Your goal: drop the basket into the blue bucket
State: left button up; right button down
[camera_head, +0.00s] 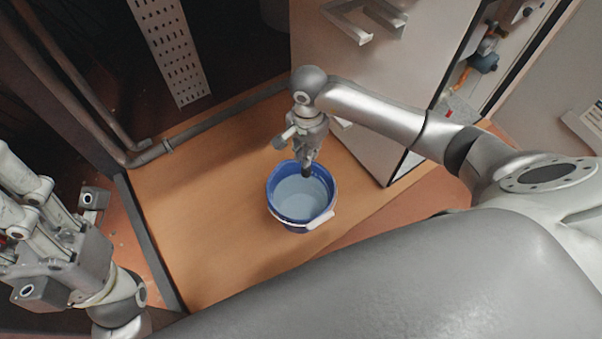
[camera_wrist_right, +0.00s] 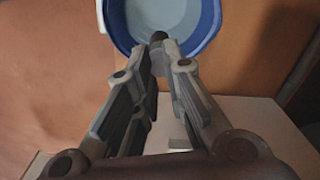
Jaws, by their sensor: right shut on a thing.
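The blue bucket (camera_head: 272,190) stands upright on the orange-brown floor panel, with pale liquid or a pale bottom showing inside. It also shows at the top of the right wrist view (camera_wrist_right: 208,28). My right gripper (camera_head: 307,163) points down over the bucket's far rim. Its fingers are shut on a small dark thing, taken to be the basket (camera_wrist_right: 158,37), at their tips. Only a small part of the basket shows; the fingers hide the rest. In the head view it overlaps the bucket opening. My left gripper (camera_head: 60,265) is at the left edge; its fingertips are unclear.
A light cabinet (camera_head: 375,85) with a handle (camera_head: 365,22) stands just behind and right of the bucket. Grey pipes (camera_head: 215,122) run along the panel's back left edge. A perforated white strip (camera_head: 172,50) stands at the back. The panel left of the bucket is clear.

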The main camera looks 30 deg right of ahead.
notch_tip(320, 180, down, 3)
jog(key=shift+r+b, duration=0.1)
jog(key=shift+b, duration=0.7)
jog(key=shift+f+b, duration=0.4)
jog(key=shift+f, duration=0.2)
jog(key=c, duration=1.4)
grip_release()
jog(key=shift+c, duration=0.2)
notch_tip(320, 180, up, 12)
jog(key=shift+r, duration=0.1)
